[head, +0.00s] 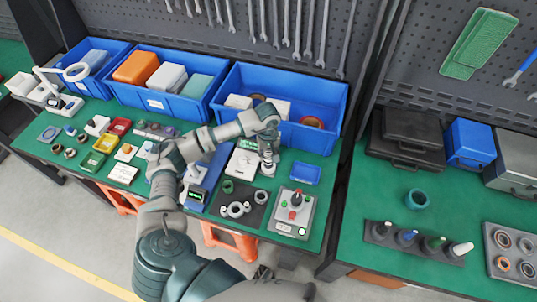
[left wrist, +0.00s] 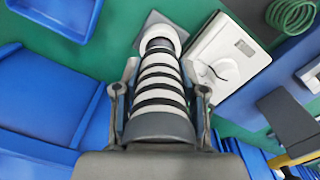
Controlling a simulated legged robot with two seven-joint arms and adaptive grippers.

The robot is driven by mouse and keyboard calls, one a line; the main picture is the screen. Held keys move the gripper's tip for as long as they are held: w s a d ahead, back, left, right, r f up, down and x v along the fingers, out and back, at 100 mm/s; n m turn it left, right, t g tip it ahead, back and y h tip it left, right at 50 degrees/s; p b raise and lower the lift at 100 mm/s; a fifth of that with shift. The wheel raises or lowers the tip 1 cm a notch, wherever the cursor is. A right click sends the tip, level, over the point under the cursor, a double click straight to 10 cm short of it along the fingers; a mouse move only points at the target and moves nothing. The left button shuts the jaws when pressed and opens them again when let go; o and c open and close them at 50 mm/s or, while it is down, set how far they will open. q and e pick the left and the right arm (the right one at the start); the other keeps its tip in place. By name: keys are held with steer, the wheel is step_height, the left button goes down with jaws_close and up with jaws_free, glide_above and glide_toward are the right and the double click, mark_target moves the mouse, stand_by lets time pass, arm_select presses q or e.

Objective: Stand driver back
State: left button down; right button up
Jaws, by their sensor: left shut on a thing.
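The driver (left wrist: 160,85) has a white and black ribbed handle and lies along the middle of the left wrist view. My left gripper (left wrist: 160,98) is shut on it, one finger on each side. The driver's far end is over a small grey square base (left wrist: 150,22); whether it sits in the base I cannot tell. In the head view my left gripper (head: 268,150) points down beside the white scale (head: 243,161), in front of the blue bins. The driver is mostly hidden there by the gripper. My right gripper is not in view.
A large blue bin (head: 226,92) stands close behind the gripper. A small blue tray (head: 306,174) and a grey box with a lever (head: 293,212) are to its right. A dark mat with rings (head: 240,208) lies in front. The right table (head: 350,232) holds a handle rack (head: 400,243).

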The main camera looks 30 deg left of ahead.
arm_select(q)
steer(key=shift+w, duration=0.1)
stand_by(0.5)
steer(key=c, duration=0.6)
jaws_free()
steer(key=shift+f, duration=0.1)
steer(key=shift+o, duration=0.2)
step_height(320, 180, up, 9)
steer(key=p, duration=0.4)
steer(key=shift+p, duration=0.3)
